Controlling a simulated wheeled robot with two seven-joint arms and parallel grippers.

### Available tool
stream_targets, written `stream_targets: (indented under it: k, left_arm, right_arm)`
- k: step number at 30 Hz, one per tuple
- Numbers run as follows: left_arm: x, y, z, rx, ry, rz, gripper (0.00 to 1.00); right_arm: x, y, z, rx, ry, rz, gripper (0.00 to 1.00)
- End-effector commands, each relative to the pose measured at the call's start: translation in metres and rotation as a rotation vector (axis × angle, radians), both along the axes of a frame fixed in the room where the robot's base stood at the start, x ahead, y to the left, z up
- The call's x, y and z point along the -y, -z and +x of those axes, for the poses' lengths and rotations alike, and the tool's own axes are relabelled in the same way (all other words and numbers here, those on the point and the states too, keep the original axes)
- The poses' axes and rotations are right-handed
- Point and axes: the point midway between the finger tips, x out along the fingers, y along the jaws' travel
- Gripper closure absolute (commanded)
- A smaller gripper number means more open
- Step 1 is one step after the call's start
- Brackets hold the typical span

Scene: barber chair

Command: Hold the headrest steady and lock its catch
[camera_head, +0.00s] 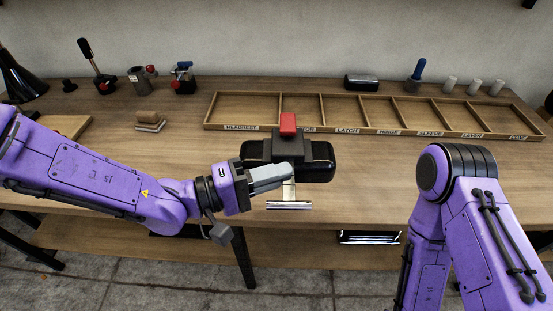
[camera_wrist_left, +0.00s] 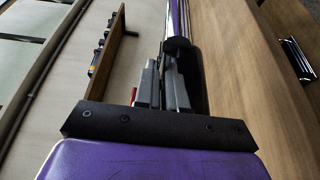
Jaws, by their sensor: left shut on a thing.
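The black headrest (camera_head: 318,161) stands at the front middle of the bench, with a dark block on its near side and a red catch (camera_head: 288,123) upright on top. Bright metal (camera_head: 289,204) shows below it. My left gripper (camera_head: 284,172) reaches in from the left and is shut on the headrest; its fingers hide part of the near side. In the left wrist view the grey fingers (camera_wrist_left: 165,88) lie against the dark headrest (camera_wrist_left: 188,70); the exact contact is hard to see. Whether the catch is locked cannot be told. My right arm shows at right, but its gripper is out of view.
A wooden tray (camera_head: 375,127) with labelled compartments lies behind the headrest; the compartments that show look empty. Several small fixtures stand at back left, with a small wooden block (camera_head: 149,122) nearer. A black box (camera_head: 361,81) and white cylinders stand behind the tray.

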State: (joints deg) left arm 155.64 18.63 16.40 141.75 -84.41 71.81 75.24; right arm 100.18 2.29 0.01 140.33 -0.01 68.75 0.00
Motion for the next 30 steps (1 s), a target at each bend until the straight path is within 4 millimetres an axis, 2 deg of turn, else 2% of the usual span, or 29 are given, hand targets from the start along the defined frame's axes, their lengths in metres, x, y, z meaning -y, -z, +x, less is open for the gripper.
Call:
stream_targets:
  k: [1, 3, 16, 30]
  left_arm:
    - [0.0, -0.012, -0.004, 0.0, 0.0, -0.004, 1.0]
    - [0.001, -0.012, -0.009, 0.001, -0.001, -0.004, 1.0]
    - [0.0, -0.008, -0.011, 0.004, -0.002, -0.004, 1.0]
    - [-0.001, 0.018, 0.02, 0.003, -0.002, -0.003, 1.0]
  right_arm:
    - [0.0, -0.015, 0.0, 0.001, 0.0, -0.001, 0.57]
    - [0.0, -0.018, 0.0, 0.001, 0.0, -0.001, 0.57]
    - [0.0, -0.016, 0.0, 0.001, 0.0, -0.001, 0.57]
    - [0.0, -0.003, 0.0, 0.001, 0.0, -0.001, 0.57]
